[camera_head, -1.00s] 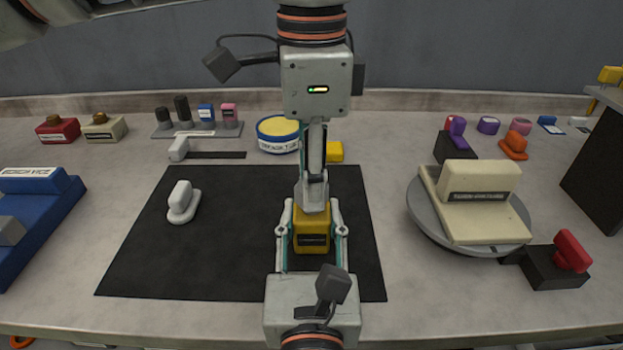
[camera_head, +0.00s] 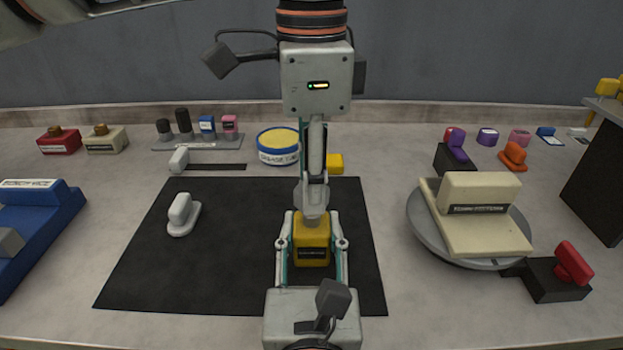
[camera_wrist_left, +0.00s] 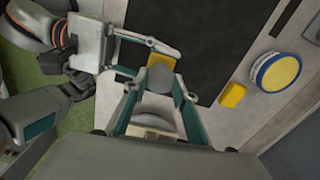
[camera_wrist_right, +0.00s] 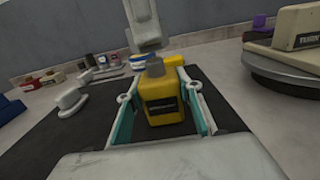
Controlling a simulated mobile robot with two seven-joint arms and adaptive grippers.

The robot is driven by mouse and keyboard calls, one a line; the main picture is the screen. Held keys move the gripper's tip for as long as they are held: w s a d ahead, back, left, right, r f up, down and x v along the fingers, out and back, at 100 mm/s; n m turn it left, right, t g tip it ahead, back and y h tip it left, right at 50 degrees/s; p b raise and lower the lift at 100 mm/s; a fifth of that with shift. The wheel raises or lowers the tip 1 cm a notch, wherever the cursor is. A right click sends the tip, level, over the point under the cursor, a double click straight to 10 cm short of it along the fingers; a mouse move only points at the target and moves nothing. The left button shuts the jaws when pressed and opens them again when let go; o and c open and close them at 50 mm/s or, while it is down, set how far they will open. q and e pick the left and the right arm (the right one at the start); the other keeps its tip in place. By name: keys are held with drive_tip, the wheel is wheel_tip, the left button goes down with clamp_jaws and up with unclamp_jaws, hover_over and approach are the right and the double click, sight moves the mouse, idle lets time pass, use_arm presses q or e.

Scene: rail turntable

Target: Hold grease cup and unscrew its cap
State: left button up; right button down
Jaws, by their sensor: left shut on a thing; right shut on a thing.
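The grease cup is a yellow, box-shaped body (camera_head: 312,240) with a dark label, standing upright over the black mat. My right gripper (camera_head: 312,246) comes from the front and is shut on the sides of this body, as the right wrist view also shows (camera_wrist_right: 163,105). A round grey cap (camera_wrist_right: 155,68) sits at the top of the body. My left gripper (camera_head: 312,203) points down from above and is shut on the cap. In the left wrist view the cap (camera_wrist_left: 160,80) lies between its fingertips. The fingers partly hide the join, so I cannot tell whether a gap exists.
A black mat (camera_head: 190,275) bears a white-handled piece (camera_head: 182,215). Behind are a blue-and-yellow tub (camera_head: 278,146) and a small yellow block (camera_head: 335,163). A grey turntable (camera_head: 425,230) with a cream fixture stands right; a blue fixture (camera_head: 40,225) stands left. The mat's left part is mostly clear.

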use_arm(q)
drive_tip(key=shift+r, duration=2.5)
use_arm(e)
drive_tip(key=c, duration=1.3)
unclamp_jaws()
